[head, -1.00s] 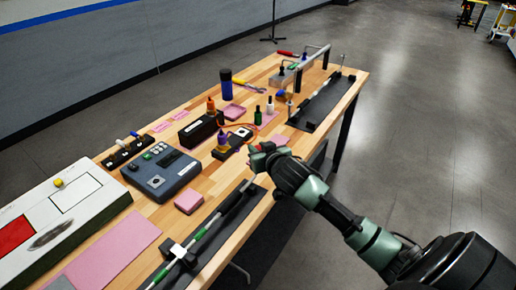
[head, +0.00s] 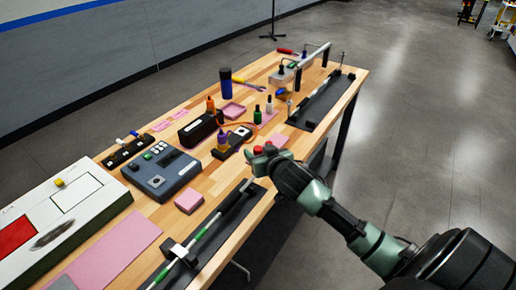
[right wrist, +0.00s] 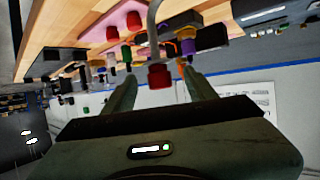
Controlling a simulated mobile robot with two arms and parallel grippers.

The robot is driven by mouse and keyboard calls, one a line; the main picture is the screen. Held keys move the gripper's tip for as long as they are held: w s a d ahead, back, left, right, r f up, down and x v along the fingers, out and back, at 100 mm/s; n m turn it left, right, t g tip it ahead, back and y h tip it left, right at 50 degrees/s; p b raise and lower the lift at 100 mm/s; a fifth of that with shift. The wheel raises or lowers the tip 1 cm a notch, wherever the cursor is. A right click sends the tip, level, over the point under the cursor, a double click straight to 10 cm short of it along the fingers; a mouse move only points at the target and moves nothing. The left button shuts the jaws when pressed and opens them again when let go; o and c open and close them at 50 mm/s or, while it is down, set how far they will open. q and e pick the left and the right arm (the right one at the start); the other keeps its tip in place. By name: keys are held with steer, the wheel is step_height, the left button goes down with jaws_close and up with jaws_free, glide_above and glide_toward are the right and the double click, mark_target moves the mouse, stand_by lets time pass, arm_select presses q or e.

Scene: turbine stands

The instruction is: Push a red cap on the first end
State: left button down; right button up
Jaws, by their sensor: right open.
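My right gripper (head: 261,153) is over the front edge of the bench, open. A red cap (head: 258,149) shows at its fingertips. In the right wrist view a red cap (right wrist: 160,76) appears between the two spread fingers, with clear gaps on both sides. A grey curved tube (right wrist: 153,25) runs down to that cap; I cannot tell whether they touch. Two more red pieces (right wrist: 133,20) show beyond, over pink. A grey tube (head: 312,60) stands raised at the far end of the bench. A rod with green bands (head: 203,233) lies in a black stand at the near end. My left gripper is out of view.
A blue-grey device (head: 160,175), a black box (head: 198,130) and a small pink block (head: 189,201) stand left of my gripper. Small bottles (head: 257,115) and a dark blue cylinder (head: 225,83) stand behind it.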

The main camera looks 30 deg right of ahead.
mark_target(259, 151)
steer(key=shift+p+v, duration=1.35)
steer(key=shift+v, duration=0.8)
steer(key=shift+s+a+r, duration=0.1)
steer(key=shift+s+r, duration=0.15)
steer(key=shift+s, duration=0.3)
